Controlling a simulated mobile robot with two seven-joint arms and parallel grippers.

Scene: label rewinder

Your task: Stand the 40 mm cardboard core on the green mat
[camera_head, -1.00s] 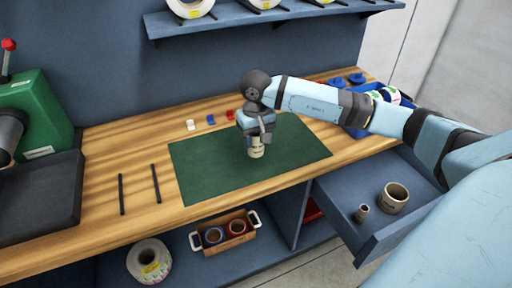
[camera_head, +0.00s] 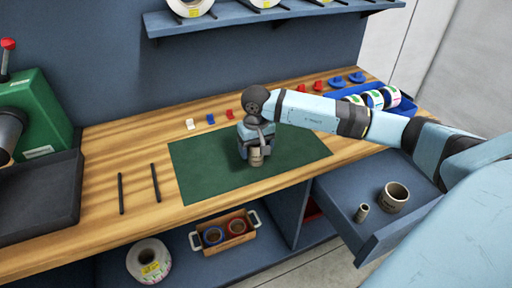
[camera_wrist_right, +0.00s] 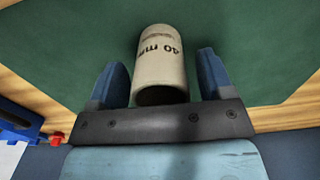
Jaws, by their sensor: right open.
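The 40 mm cardboard core (camera_head: 257,158) is a short tan tube below my right gripper, over the middle of the green mat (camera_head: 205,175). It looks upright, with its lower end seemingly on the mat. In the right wrist view the core (camera_wrist_right: 160,68) shows its "40 mm" print and lies between the two blue fingers. My right gripper (camera_head: 257,146) is open around it, with a gap on each side; it also shows in the right wrist view (camera_wrist_right: 162,82). My left gripper is out of view.
An open drawer (camera_head: 350,213) at the right holds a small and a wide core. A blue bin (camera_head: 408,107) with label rolls stands at the back right. Small coloured pieces lie behind the mat. Two black rods lie left of it. Much of the mat is clear.

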